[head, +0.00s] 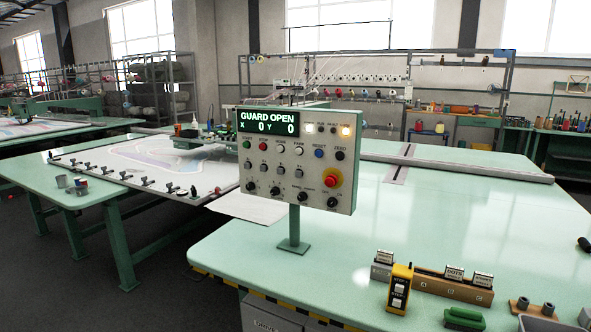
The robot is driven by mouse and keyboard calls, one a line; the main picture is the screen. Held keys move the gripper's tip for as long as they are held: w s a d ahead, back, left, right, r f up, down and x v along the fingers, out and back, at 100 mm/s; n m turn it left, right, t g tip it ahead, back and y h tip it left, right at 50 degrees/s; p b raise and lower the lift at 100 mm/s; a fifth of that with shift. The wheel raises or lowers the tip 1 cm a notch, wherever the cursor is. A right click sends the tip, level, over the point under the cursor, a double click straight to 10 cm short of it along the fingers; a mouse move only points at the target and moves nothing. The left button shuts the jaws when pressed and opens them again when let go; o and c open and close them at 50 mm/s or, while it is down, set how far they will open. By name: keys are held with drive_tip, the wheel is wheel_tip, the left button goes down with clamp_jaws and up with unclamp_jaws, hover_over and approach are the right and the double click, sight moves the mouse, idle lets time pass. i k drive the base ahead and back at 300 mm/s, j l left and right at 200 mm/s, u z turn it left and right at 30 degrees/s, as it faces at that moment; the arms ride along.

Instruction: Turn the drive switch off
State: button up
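The control panel (297,160) stands on a short green post on the near green table. Its display (268,122) reads "GUARD OPEN" with X 0 and Y 0. Several black rotary knobs line its lower edge, among them a left one (250,186) and a right one (332,202). Their labels are too small to read, so I cannot tell which is the drive switch or how it is set. A red stop button (333,180) on a yellow ring sits at the panel's right. My gripper is not in view.
A yellow pendant box (400,289) and a wooden block holder (447,287) with labelled blocks stand on the near table (430,225). A grey cabinet (272,315) sits below its front edge, its lettering cut off. The table right of the panel is mostly clear.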

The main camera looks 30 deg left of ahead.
sight(331, 202)
drive_tip(key=i+j, duration=0.15)
drive_tip(key=j, duration=0.25)
drive_tip(key=i+j, duration=0.15)
drive_tip(key=j, duration=0.2)
drive_tip(key=i+j, duration=0.2)
drive_tip(key=j, duration=0.2)
drive_tip(key=k+u, duration=0.05)
